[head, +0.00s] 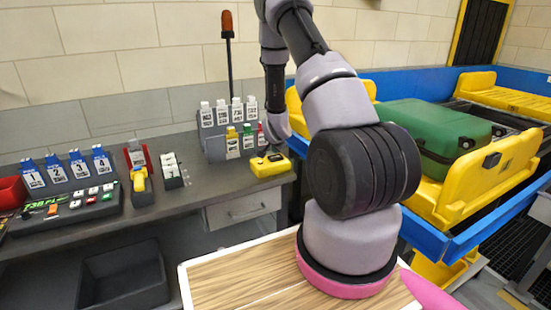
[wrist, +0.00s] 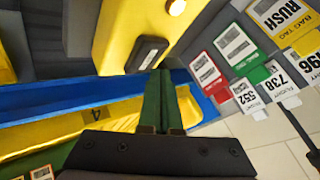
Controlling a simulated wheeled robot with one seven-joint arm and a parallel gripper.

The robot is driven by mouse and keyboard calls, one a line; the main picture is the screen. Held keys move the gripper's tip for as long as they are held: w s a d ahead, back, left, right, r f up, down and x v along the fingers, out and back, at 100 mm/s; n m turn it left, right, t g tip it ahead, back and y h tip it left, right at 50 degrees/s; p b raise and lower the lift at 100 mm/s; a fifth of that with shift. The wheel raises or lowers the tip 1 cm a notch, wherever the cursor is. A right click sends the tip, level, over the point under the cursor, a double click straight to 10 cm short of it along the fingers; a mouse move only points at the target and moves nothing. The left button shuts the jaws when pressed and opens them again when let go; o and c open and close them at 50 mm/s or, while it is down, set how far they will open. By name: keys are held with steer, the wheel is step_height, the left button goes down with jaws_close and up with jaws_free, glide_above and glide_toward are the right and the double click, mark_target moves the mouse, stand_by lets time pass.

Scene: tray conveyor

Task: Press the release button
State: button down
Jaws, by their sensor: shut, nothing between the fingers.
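A yellow box (head: 268,168) sits on the grey desk, with a dark piece on its top. In the wrist view a yellow housing (wrist: 120,30), apparently the same box, carries a black rounded button-like piece (wrist: 147,53); I cannot read any label on it. My gripper (wrist: 160,73) is shut and empty, its two narrow fingers side by side. The fingertips appear just beside the black piece in the picture; I cannot tell whether they touch it. In the head view my wrist hangs right above the yellow box, and the fingers cannot be made out clearly.
A tag rack (head: 217,145) stands close behind the box. Numbered blue tags (head: 78,165) and a dark panel (head: 100,210) lie further left. At right, a green suitcase (head: 425,130) lies in a yellow tray (head: 440,205) on the blue conveyor (head: 480,235).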

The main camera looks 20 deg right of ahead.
steer(key=shift+f, duration=0.15)
stand_by(0.7)
steer(key=shift+f, duration=0.25)
steer(key=shift+f, duration=0.45)
stand_by(0.6)
stand_by(0.4)
steer(key=shift+r, duration=0.85)
